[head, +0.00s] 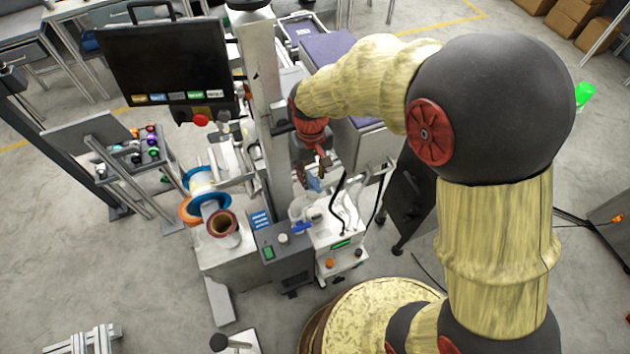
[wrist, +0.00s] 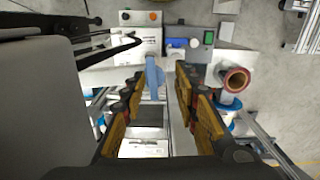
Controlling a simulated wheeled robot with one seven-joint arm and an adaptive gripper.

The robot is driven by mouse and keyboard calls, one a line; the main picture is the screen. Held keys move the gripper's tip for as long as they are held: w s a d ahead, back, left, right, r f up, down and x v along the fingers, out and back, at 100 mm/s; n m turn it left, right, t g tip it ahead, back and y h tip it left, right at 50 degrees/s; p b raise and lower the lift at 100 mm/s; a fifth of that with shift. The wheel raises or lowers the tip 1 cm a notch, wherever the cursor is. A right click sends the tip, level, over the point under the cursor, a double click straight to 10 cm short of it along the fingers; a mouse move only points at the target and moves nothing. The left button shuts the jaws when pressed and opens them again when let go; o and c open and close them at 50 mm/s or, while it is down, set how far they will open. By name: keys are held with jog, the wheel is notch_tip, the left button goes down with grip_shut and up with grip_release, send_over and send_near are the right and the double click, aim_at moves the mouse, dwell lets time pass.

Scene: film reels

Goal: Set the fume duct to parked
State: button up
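My gripper (head: 322,168) hangs above the bench machine in the head view. In the wrist view its two fingers (wrist: 160,73) are spread apart, with nothing clamped between them. A light blue, flat upright piece (wrist: 154,77) shows between and just beyond the fingertips; it also shows in the head view (head: 314,183) just under the gripper. It may be part of the fume duct, but I cannot tell for sure. I cannot tell whether a finger touches it. No parked marking is readable.
A white machine (head: 337,235) with dark cables and a dark grey box (head: 284,255) with a green switch stand below the gripper. Film reels (head: 222,224) are to the left. A monitor (head: 168,62) and post (head: 262,100) stand behind.

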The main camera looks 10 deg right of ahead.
aim_at(317, 185)
jog(key=shift+w+d+r+p, duration=0.3)
jog(key=shift+w+d+r, duration=0.15)
jog(key=shift+w+d+n, duration=0.2)
jog(key=shift+n, duration=0.1)
jog(key=shift+f, duration=3.85)
jog(key=c, duration=0.3)
jog(key=c, duration=0.4)
grip_shut()
